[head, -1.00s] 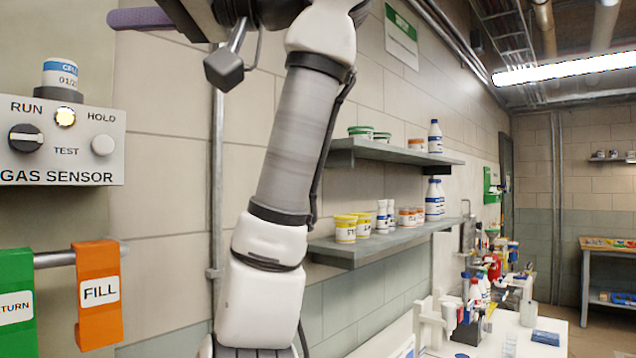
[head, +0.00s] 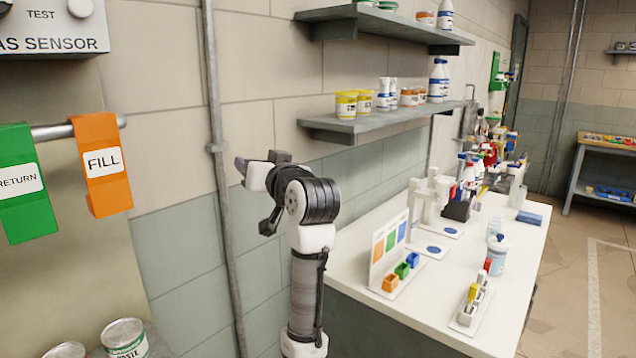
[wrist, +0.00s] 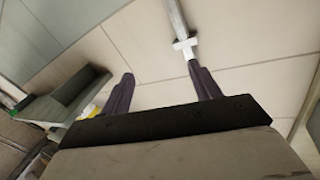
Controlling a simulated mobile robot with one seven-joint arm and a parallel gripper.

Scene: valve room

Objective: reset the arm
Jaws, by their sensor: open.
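My arm rises at the middle of the head view and bends over at the top, its end pointing left toward the tiled wall. My gripper (head: 240,165) is only partly seen there, in front of the wall near the vertical pipe (head: 216,146). In the wrist view my gripper (wrist: 162,88) shows two dark fingers spread wide apart, with nothing between them but wall. It is open and empty.
Wall shelves (head: 385,122) with tubs and bottles stand to the right of my arm. A white bench (head: 350,283) with several small items lies below them. Green and orange tags (head: 103,170) hang from a rail at left. Floor at right (head: 575,300) is clear.

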